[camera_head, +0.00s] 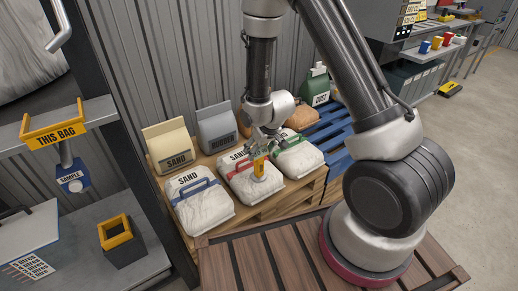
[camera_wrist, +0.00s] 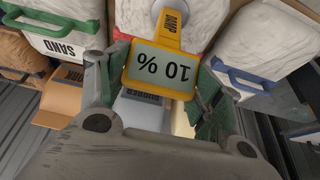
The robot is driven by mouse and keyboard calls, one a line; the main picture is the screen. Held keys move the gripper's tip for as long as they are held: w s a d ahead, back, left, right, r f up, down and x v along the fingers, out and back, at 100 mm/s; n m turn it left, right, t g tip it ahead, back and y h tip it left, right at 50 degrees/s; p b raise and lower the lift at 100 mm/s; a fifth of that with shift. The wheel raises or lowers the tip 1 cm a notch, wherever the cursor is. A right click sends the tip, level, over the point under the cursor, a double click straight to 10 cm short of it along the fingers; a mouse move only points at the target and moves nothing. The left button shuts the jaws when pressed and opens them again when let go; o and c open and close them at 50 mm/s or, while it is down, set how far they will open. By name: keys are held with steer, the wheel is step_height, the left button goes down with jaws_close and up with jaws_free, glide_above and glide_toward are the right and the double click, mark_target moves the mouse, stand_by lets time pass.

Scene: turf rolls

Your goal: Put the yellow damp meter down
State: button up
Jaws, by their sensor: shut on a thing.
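The yellow damp meter (camera_head: 259,168) is in my gripper (camera_head: 260,148), over the middle sand bag with the red handle (camera_head: 240,184). In the wrist view the meter (camera_wrist: 161,69) has a grey display reading "10 %", upside down in the picture. It lies between the two green-padded fingers of my gripper (camera_wrist: 158,80). The narrow end marked "DAMP" (camera_wrist: 173,28) points to a round light tip at the white bag. I cannot tell whether the tip presses on the bag.
A blue-handled sand bag (camera_head: 202,203) lies left and a green-handled bag (camera_head: 297,155) right, all on a wooden pallet (camera_head: 252,218). Upright sand (camera_head: 172,146) and rubber (camera_head: 217,127) bags stand behind.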

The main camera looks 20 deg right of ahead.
steer(key=o, duration=1.7)
steer(key=shift+f, duration=0.15)
steer(key=shift+o, duration=0.2)
steer(key=w+d+v, duration=0.1)
steer(key=v, duration=1)
steer(key=w+d+v, duration=0.1)
steer(key=d+v, duration=0.1)
steer(key=v, duration=0.8)
steer(key=s+d+r+m, duration=0.1)
steer(key=s+d+r, duration=0.2)
steer(key=s+r, duration=0.2)
steer(key=s+d+r+m+h, duration=0.1)
steer(key=s+d+r, duration=0.2)
steer(key=s+r, duration=0.3)
steer(key=s+d+r+m, duration=0.1)
steer(key=s+d+r, duration=0.2)
steer(key=s+r, duration=0.3)
steer(key=s, duration=0.3)
steer(key=shift+s+d+m, duration=0.2)
steer(key=shift+s+m, duration=0.1)
steer(key=shift+s, duration=0.1)
steer(key=shift+r, duration=0.1)
